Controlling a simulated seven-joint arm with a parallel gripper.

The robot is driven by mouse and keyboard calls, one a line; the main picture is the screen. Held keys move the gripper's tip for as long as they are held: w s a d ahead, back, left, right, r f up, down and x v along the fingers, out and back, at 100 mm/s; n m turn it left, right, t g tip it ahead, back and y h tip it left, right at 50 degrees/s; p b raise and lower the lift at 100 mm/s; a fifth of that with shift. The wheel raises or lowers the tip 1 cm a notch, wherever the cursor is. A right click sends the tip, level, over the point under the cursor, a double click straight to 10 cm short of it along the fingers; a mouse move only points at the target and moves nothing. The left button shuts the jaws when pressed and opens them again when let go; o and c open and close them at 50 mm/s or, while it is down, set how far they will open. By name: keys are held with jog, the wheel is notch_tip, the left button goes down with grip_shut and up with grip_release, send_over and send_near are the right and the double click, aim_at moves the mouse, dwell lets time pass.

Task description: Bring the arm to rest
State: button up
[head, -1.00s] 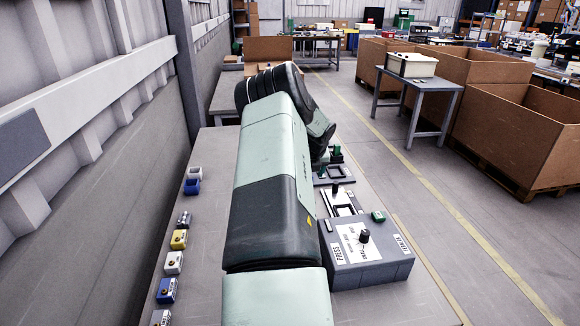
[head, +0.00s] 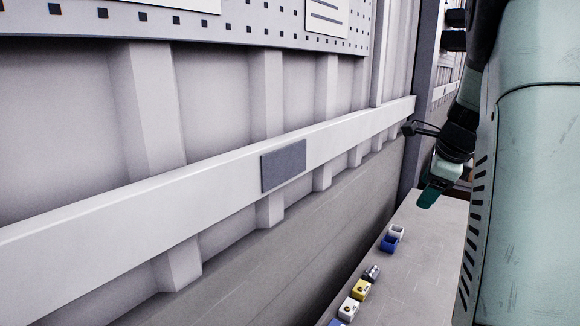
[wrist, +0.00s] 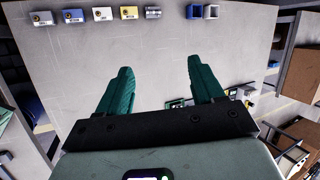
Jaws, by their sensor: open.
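My gripper (wrist: 160,90) is open and empty in the wrist view, with its two green fingers spread apart above the grey bench (wrist: 150,50). In the head view my gripper (head: 428,194) shows small at the right, raised above the far part of the bench (head: 415,270). One finger shows clearly there; the other is hidden or hard to make out. My arm fills the right edge of the head view and hides most of the bench.
A row of small blocks (wrist: 103,14) in blue, white, yellow and grey lies along one bench edge, with a blue holder (wrist: 194,11) beside it. The ribbed wall (head: 220,120) stands close on the left. Cardboard boxes (wrist: 304,45) stand off the bench.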

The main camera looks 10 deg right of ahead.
jog(key=s+a+r+n, duration=0.3)
jog(key=a+n, duration=0.2)
jog(key=a, duration=0.2)
jog(key=s+a+r+n+y, duration=0.1)
jog(key=s+a+r+n, duration=0.1)
jog(key=s+a+n, duration=0.35)
jog(key=s+a+r+n, duration=0.1)
jog(key=a+r+n, duration=0.25)
jog(key=a, duration=0.45)
jog(key=s+a+f+n, duration=0.1)
jog(key=s+a+n, duration=0.2)
jog(key=s+n, duration=0.3)
jog(key=s+a+f+n, duration=0.1)
jog(key=s+a+n, duration=0.3)
jog(key=s, duration=0.4)
jog(key=shift+s+a+f+n+t, duration=0.2)
jog(key=shift+s+f+n+t, duration=0.15)
jog(key=shift+n, duration=0.55)
jog(key=shift+w, duration=0.1)
